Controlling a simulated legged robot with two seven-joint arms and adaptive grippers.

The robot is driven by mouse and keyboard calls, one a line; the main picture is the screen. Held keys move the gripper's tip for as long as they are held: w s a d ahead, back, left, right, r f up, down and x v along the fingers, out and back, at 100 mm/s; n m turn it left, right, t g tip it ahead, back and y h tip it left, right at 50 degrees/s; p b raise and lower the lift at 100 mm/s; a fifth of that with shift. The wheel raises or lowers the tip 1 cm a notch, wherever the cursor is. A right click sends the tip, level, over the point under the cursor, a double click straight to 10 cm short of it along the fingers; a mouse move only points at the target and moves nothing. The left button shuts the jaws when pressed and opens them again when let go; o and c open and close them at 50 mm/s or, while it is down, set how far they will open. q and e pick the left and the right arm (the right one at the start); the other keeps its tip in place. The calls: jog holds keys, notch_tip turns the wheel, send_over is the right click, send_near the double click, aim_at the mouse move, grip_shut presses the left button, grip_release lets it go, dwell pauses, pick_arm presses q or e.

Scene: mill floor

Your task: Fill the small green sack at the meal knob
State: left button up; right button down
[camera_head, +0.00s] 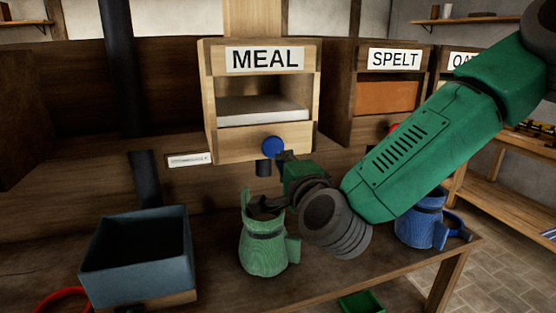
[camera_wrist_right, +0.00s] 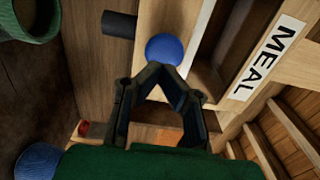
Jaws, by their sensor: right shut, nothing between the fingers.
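The small green sack (camera_head: 265,250) stands upright on the bench in the head view, its mouth below the dark spout (camera_head: 263,168) of the MEAL bin (camera_head: 211,100). Part of it shows at the upper left of the wrist view (camera_wrist_right: 30,22). The blue meal knob (camera_head: 272,146) is on the bin's front, also in the wrist view (camera_wrist_right: 170,47). My right gripper (camera_head: 284,156) is shut and empty, its fingertips (camera_wrist_right: 160,70) right at the knob. I cannot tell whether they touch it. The sack's contents cannot be made out. My left gripper is not in view.
A blue-grey open box (camera_head: 140,255) stands left of the sack. A blue sack (camera_head: 420,228) stands to the right, below the SPELT bin (camera_head: 390,97) and partly behind my right arm. A small green tray (camera_head: 361,303) shows at the bottom edge.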

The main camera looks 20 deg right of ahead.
jog(key=s, duration=0.6)
jog(key=shift+s+d+r+b, duration=0.15)
jog(key=shift+b, duration=0.3)
jog(key=shift+s, duration=0.1)
jog(key=s+f+n+g+y+b, duration=0.1)
jog(key=s+f+n+g, duration=0.2)
jog(key=f, duration=0.8)
jog(key=s+f+n+g+b, duration=0.2)
jog(key=s+f+n+g, duration=0.15)
jog(key=f, duration=0.65)
jog(key=s+f+n+g+y+b, duration=0.1)
jog(key=s+f+n+g, duration=0.2)
jog(key=f, duration=0.8)
jog(key=s+d+f+n+g+h+b, duration=0.1)
jog(key=s+d+f+n+g, duration=0.3)
jog(key=s+f, duration=0.5)
jog(key=s+d+f+n+g+h+b, duration=0.1)
jog(key=s+d+f+n+g+b, duration=0.1)
jog(key=s+d+f+n+g, duration=0.2)
jog(key=s+d+f, duration=0.3)
jog(key=s+f, duration=0.2)
jog(key=s, duration=0.3)
jog(key=shift+s+d+n+h, duration=0.15)
jog(key=shift+s+n+h, duration=0.05)
jog(key=shift+n+h, duration=0.15)
